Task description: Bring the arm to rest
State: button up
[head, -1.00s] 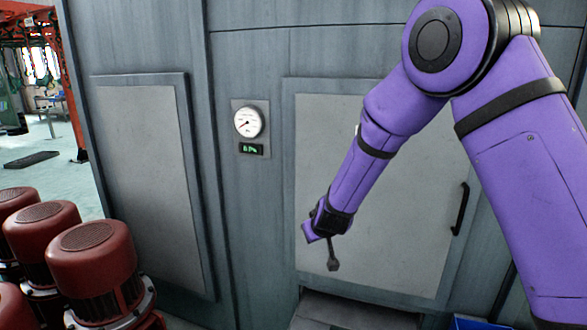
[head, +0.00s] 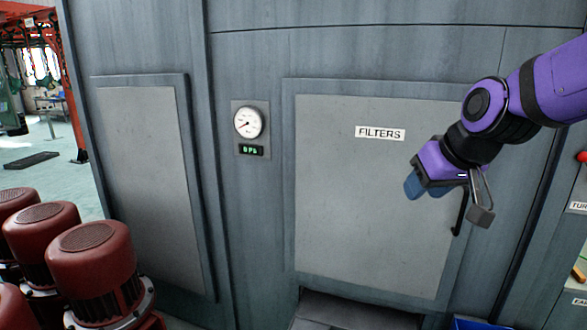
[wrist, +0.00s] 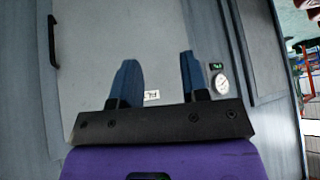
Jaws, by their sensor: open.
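My gripper (head: 428,187) is at the right in the head view, at the end of my purple arm, in front of the right part of the grey filters door. In the wrist view its two blue fingers (wrist: 158,78) stand wide apart with nothing between them. The door (head: 365,215) is shut flat in the cabinet front and bears a white FILTERS label (head: 380,133). Its black handle (head: 461,210) is partly hidden behind my gripper. I cannot tell how far the gripper is from the door.
A round gauge (head: 248,122) with a small green display (head: 251,150) sits left of the door. Several red motors (head: 92,260) stand at the lower left. A blue bin (head: 478,323) shows at the bottom edge. A labelled rack is at the right edge.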

jog(key=s+d+m+h, duration=0.1)
jog(key=s+d, duration=0.2)
jog(key=s, duration=0.6)
jog(key=s+d+r+m+g+h, duration=0.1)
jog(key=s+d, duration=0.3)
jog(key=s, duration=0.5)
jog(key=shift+d+r, duration=0.15)
jog(key=shift+r, duration=0.1)
jog(key=shift+w+d, duration=0.1)
